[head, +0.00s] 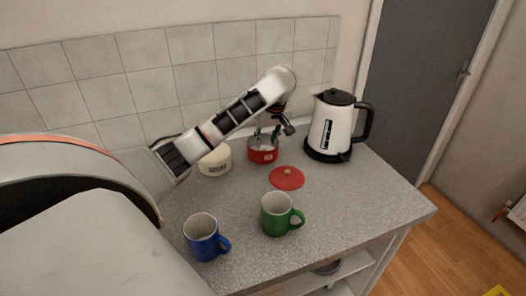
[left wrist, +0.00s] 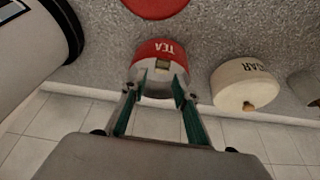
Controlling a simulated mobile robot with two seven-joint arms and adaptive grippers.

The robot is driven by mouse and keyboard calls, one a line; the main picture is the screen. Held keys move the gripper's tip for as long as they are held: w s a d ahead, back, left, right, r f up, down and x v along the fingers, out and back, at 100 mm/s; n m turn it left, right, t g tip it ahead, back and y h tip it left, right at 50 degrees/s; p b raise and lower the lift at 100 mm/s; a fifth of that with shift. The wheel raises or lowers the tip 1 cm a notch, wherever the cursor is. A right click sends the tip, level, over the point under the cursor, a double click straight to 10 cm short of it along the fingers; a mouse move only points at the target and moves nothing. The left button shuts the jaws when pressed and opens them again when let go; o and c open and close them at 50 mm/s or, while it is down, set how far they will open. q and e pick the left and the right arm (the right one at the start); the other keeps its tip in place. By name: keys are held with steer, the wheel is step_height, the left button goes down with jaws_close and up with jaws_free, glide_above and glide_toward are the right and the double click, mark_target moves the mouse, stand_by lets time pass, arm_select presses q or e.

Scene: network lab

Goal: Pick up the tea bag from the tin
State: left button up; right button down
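The red tea tin (head: 263,156) stands without a lid near the back wall in the head view. It also shows in the left wrist view (left wrist: 150,50), with its TEA label upside down. A small brownish piece (left wrist: 163,63), perhaps the tea bag or its tag, shows at the tin's opening between my fingertips. My left gripper (head: 268,134) is over the tin, pointing down. In the left wrist view its two green-padded fingers (left wrist: 161,86) are apart, with the tips at the tin's opening. My right gripper is not in view.
The tin's red lid (head: 287,178) lies in front of it. A cream sugar tin (head: 214,161) stands left and a white kettle (head: 322,128) right. A blue mug (head: 201,241) and a green mug (head: 276,216) stand nearer. The counter's right part (head: 370,205) is clear.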

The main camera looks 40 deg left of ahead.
arm_select(q)
steer(key=shift+a+x, duration=0.2)
steer(key=shift+x, duration=2.85)
steer(key=shift+s, duration=0.15)
steer(key=c, duration=0.4)
